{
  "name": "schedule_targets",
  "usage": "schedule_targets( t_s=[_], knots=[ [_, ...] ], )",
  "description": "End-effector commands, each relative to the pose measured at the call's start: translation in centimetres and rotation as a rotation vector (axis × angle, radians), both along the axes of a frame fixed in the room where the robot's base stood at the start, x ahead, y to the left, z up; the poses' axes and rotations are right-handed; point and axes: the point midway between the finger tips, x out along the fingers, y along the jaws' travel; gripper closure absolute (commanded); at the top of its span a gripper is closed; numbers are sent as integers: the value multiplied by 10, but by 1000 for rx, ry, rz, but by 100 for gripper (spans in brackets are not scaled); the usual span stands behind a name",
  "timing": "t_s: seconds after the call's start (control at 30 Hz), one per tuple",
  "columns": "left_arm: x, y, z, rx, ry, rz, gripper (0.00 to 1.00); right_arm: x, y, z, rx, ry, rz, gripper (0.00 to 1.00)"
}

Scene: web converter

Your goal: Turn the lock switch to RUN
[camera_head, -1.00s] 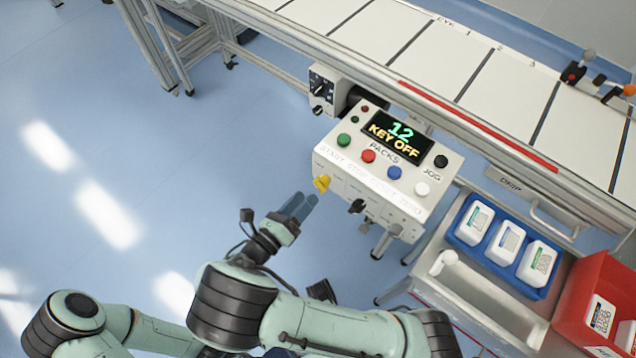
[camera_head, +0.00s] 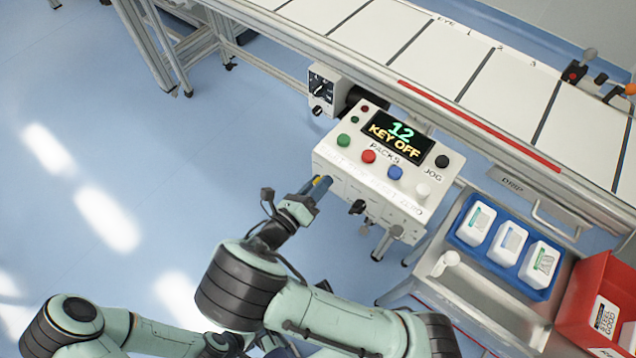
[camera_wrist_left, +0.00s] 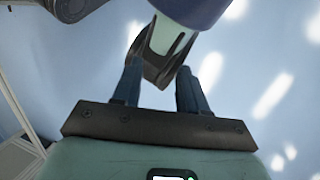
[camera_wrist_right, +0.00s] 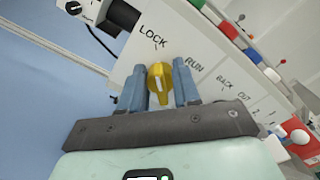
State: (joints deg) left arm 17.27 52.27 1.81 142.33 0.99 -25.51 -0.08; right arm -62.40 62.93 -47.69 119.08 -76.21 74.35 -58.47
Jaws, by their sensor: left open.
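The lock switch is a yellow knob on the sloped front face of the white control box. It shows in the right wrist view (camera_wrist_right: 158,82), between the printed words LOCK and RUN. My right gripper (camera_head: 318,185) has one finger on each side of the knob. In the right wrist view the knob fills the gap between the fingers (camera_wrist_right: 160,85). In the head view the fingers partly hide the knob. My left gripper (camera_wrist_left: 158,88) is open and empty, away from the box.
Green, red (camera_head: 368,156), blue and white buttons sit on the box top. A black knob (camera_head: 357,206) stands right of the switch. A conveyor (camera_head: 420,60) runs behind. A blue tray (camera_head: 467,243) of white packs and a red bin (camera_head: 570,325) are at right. Floor at left is clear.

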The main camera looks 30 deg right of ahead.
Motion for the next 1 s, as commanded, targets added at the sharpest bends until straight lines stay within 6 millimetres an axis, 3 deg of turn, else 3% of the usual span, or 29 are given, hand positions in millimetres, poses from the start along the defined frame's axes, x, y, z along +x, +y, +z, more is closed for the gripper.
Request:
schedule_targets(
  t_s=[0.43,1.0],
  knots=[
    [-7,-2,12,-7,21,-7,57,-1,0,2,45,-108,-1,99],
    [-18,-2,35,-12,59,-15,57,-3,-1,2,241,-582,-1,99]
  ],
)
